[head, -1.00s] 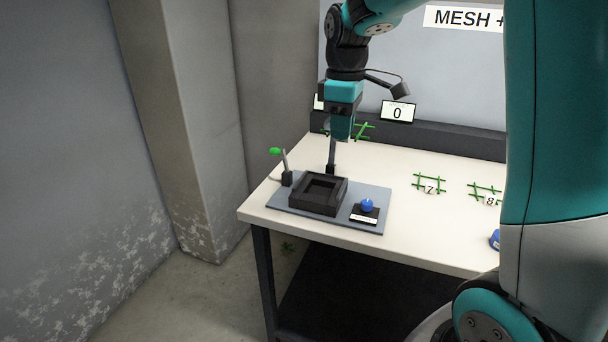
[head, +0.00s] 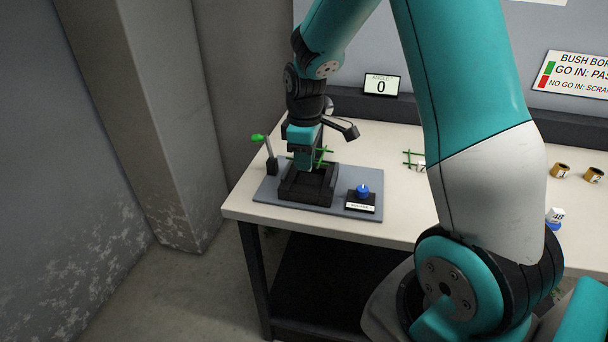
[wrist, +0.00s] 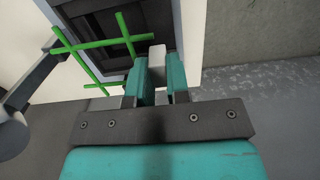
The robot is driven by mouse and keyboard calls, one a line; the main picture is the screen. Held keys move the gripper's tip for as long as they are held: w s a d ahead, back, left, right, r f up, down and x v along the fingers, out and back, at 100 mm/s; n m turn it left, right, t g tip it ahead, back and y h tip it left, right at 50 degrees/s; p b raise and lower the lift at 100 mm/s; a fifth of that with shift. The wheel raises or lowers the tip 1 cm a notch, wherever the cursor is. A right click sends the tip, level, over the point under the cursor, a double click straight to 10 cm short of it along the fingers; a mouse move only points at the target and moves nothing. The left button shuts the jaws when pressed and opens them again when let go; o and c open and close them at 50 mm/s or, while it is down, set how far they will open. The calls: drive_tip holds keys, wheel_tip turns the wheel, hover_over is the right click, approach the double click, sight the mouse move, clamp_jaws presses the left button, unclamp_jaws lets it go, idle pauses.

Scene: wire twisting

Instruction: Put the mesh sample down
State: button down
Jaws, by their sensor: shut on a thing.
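The mesh sample (head: 322,156) is a small grid of crossed green wires. It also shows in the wrist view (wrist: 98,43), at the upper left over a dark square frame. My gripper (head: 305,168) is shut on the mesh sample and holds it just above the black square fixture (head: 290,197) with its recessed middle. I cannot tell whether the mesh touches the fixture.
The fixture stands on a grey plate (head: 268,192) with a green-tipped lever (head: 259,139) and a blue button (head: 362,190). A display (head: 381,86) reading 0 stands behind. Another green mesh (head: 411,160) lies to the right, partly behind my arm. Bushings (head: 560,171) lie farther right.

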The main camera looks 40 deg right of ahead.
drive_tip(key=shift+f, duration=2.65)
drive_tip(key=shift+f, duration=0.1)
drive_tip(key=shift+f, duration=0.15)
drive_tip(key=c, duration=1.1)
unclamp_jaws()
